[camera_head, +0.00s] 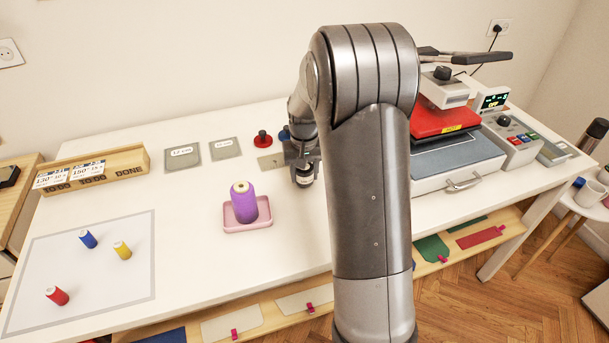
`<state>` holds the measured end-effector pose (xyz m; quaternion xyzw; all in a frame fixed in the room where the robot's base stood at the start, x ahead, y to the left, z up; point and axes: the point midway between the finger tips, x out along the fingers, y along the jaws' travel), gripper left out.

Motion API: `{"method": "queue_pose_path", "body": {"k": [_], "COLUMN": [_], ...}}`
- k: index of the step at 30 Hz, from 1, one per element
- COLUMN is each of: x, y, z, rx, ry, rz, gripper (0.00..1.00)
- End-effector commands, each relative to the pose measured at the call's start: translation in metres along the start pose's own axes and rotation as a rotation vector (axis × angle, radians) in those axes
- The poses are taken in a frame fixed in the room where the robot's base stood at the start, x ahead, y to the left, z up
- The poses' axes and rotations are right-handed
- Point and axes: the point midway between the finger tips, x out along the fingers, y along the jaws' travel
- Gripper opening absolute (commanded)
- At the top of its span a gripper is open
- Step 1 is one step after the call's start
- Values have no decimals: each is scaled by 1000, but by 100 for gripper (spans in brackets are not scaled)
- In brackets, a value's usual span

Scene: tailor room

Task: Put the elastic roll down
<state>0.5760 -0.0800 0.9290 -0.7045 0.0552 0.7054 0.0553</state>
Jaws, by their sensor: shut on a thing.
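My gripper (303,160) is above the back middle of the white table (285,235), partly behind my own arm. It is shut on the elastic roll (304,180), of which only a small dark and pale part shows below the fingers. I cannot tell whether the roll touches the table. Two grey square pads with white labels lie to the left of the gripper: one pad (171,164) reads 1.2 cm, the label of the other pad (218,155) is too small to read surely.
A purple thread cone (243,203) stands on a pink tray (248,227). Red (263,139) and blue (284,133) knobbed pieces are near the gripper. A wooden box (127,160) and a mat (100,270) with three spools are left. A heat press (455,150) stands right.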

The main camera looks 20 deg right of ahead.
Motion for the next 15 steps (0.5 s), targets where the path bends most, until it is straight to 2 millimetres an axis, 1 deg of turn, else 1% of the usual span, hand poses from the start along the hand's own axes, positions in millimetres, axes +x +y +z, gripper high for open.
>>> {"method": "queue_pose_path", "body": {"k": [1,3,9,13,14,15], "x": [7,12,11,14,14,14], "y": [0,0,0,0,0,0], "z": [0,0,0,0,0,0], "rx": [0,0,0,0,0,0], "ry": [-1,0,2,1,1,2], "rz": [0,0,0,0,0,0], "gripper": [23,23,23,23,47,50]}}
